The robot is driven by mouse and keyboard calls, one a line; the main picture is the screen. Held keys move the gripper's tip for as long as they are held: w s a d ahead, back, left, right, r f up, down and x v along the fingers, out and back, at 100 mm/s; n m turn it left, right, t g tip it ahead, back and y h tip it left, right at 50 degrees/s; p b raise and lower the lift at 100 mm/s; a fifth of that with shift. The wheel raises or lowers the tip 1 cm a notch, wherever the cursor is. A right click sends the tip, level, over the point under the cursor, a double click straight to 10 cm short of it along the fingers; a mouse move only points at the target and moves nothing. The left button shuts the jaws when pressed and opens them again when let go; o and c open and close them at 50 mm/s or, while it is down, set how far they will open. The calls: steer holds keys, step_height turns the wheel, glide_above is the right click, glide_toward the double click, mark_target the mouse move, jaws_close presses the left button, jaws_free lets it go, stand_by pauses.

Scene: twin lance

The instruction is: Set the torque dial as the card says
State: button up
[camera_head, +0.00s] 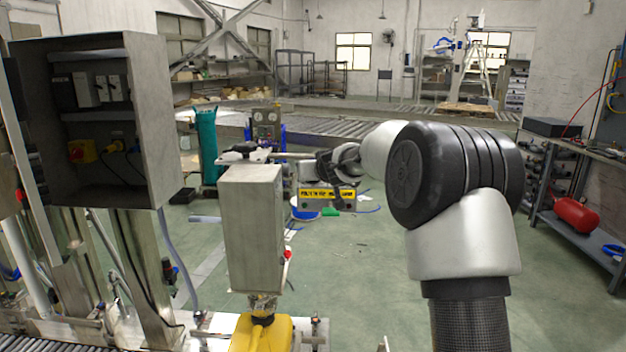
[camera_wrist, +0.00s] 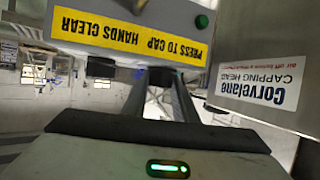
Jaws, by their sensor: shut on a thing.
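My gripper (camera_head: 326,165) is at the control box (camera_head: 346,205) with the yellow "PRESS TO CAP HANDS CLEAR" label (camera_head: 326,194). In the wrist view, which is upside down, the two fingers (camera_wrist: 160,88) close around a small dark knob (camera_wrist: 161,78) at the edge of this box. I cannot tell for sure whether it is the torque dial; no scale or pointer is readable. A second dark knob (camera_wrist: 100,67) sits apart on the same edge. A green button (camera_wrist: 202,20) is on the box face. I cannot make out a setting card.
The grey capping head (camera_head: 251,230) stands left of my gripper; its "Corvelane" plate (camera_wrist: 258,82) is close beside the fingers in the wrist view. An open electrical cabinet (camera_head: 95,115) is at the left. A workbench (camera_head: 590,150) stands at the right. The middle floor is mostly clear.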

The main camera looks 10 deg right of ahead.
steer(key=p, duration=0.1)
steer(key=r+m+h+p, duration=0.1)
steer(key=p, duration=0.1)
steer(key=shift+a+h, duration=0.3)
steer(key=m+h+p, duration=0.2)
steer(key=p, duration=0.4)
steer(key=shift+d, duration=0.1)
steer(key=p, duration=0.2)
steer(key=m+h+p, duration=0.1)
steer(key=p, duration=0.1)
steer(key=shift+d+f+m+g+h, duration=0.1)
steer(key=shift+f+m+g+h, duration=0.1)
steer(key=shift+m+g+h, duration=0.15)
steer(key=shift+f+m+h+p, duration=0.25)
steer(key=shift+p, duration=0.95)
steer(key=shift+d+f, duration=0.1)
steer(key=shift+f, duration=0.05)
steer(key=o, duration=1)
steer(key=shift+o, duration=0.2)
steer(key=shift+s, duration=0.1)
